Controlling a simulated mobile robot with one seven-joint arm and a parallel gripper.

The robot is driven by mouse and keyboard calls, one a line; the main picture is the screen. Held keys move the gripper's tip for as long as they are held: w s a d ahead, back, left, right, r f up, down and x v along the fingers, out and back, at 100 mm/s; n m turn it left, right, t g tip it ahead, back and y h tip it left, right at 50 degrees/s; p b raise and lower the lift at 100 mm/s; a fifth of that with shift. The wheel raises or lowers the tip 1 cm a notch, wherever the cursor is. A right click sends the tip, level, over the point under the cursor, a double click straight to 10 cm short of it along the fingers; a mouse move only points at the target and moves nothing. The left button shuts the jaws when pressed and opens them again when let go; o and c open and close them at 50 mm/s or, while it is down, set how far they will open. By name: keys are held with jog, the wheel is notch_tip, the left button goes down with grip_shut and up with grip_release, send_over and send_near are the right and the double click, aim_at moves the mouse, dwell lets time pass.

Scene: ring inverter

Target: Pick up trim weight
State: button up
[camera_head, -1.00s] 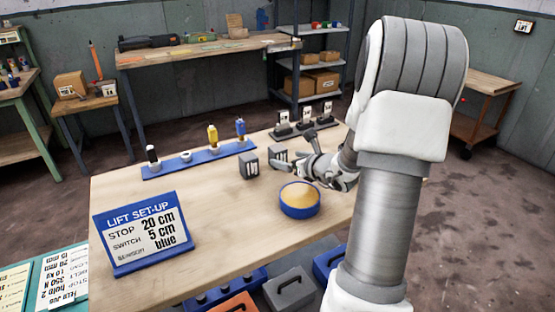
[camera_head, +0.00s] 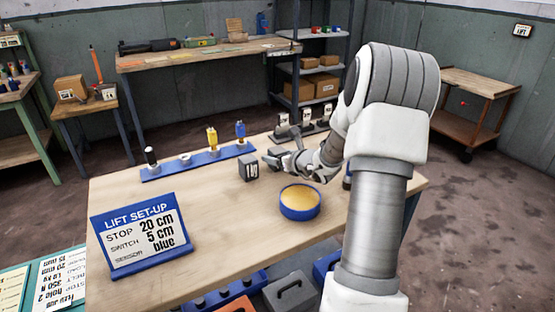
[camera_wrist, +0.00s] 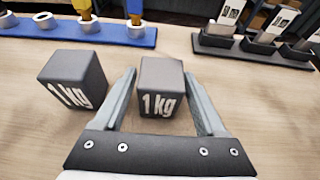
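Two dark grey cube weights marked "1 kg" stand on the wooden table. The left weight (camera_wrist: 73,80) is clear of my gripper and also shows in the head view (camera_head: 249,167). The right weight (camera_wrist: 161,88) stands between the tips of my gripper (camera_wrist: 161,76), one finger on each side. My gripper is open, and I cannot tell whether either finger touches the weight. In the head view my gripper (camera_head: 272,158) hides most or all of the right weight.
A blue rack (camera_wrist: 60,31) with posts and yellow and blue parts lies behind the weights. A dark holder (camera_wrist: 250,48) with labelled pieces stands at the back right. A round blue dish (camera_head: 300,213) and a "LIFT SET-UP" sign (camera_head: 141,237) stand nearer the front.

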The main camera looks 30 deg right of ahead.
grip_shut()
jog(key=shift+r, duration=0.15)
dwell(0.4)
